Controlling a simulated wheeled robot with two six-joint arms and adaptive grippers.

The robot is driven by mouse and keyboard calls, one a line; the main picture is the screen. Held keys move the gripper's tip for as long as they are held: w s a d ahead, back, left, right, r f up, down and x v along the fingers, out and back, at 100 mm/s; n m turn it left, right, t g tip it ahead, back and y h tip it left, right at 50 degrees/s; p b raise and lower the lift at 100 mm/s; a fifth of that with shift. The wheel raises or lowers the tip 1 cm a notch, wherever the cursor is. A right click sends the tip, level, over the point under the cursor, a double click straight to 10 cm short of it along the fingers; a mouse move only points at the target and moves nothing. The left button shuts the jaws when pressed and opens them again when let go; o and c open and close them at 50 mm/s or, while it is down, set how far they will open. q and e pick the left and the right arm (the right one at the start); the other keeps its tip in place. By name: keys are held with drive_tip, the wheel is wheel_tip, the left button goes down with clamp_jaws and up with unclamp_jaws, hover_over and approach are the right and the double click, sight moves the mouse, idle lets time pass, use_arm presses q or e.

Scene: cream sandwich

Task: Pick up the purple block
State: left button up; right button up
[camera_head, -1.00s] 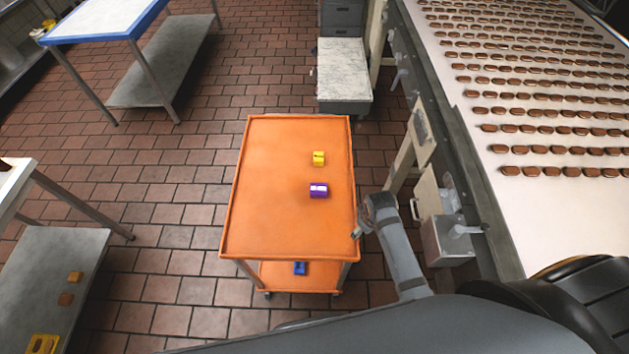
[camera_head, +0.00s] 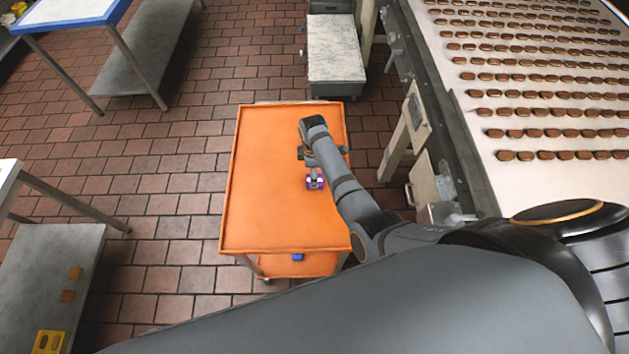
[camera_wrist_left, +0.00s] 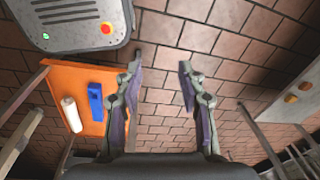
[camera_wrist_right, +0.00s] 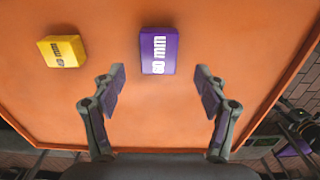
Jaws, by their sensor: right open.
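The purple block (camera_head: 314,184) lies on the top of the orange cart (camera_head: 265,190), partly hidden by my right arm in the head view. In the right wrist view the purple block (camera_wrist_right: 159,50), marked "60 mm", lies beyond the fingertips, between their lines and apart from both. My right gripper (camera_wrist_right: 160,85) is open and empty above the cart top; in the head view it is over the block (camera_head: 313,170). My left gripper (camera_wrist_left: 161,82) is open and empty in the left wrist view, over the floor; it does not show in the head view.
A yellow block (camera_wrist_right: 62,51) lies left of the purple block in the right wrist view. A blue block (camera_head: 298,257) is on the cart's lower shelf. A conveyor (camera_head: 540,110) with rows of brown pieces runs along the right. Tables stand at the left.

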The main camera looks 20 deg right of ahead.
drive_tip(key=shift+w+f, duration=0.2)
drive_tip(key=shift+d+f+b, duration=0.1)
drive_tip(key=shift+f+b, duration=0.2)
drive_tip(key=shift+f, duration=0.25)
drive_tip(key=f+b, duration=0.2)
drive_tip(key=b, duration=0.1)
drive_tip(key=f+b, duration=0.1)
drive_tip(key=f, duration=0.1)
drive_tip(key=shift+s+d, duration=0.1)
drive_tip(key=shift+s, duration=0.15)
drive_tip(key=shift+f+b, duration=0.15)
drive_tip(key=shift+b, duration=0.3)
use_arm(q)
drive_tip(key=f, duration=0.1)
drive_tip(key=w+f, duration=0.1)
drive_tip(key=f, duration=0.3)
drive_tip(key=shift+w, duration=0.35)
use_arm(e)
drive_tip(key=shift+w, duration=0.15)
drive_tip(key=shift+r, duration=0.2)
drive_tip(key=shift+c, duration=0.5)
drive_tip(key=c, duration=1.2)
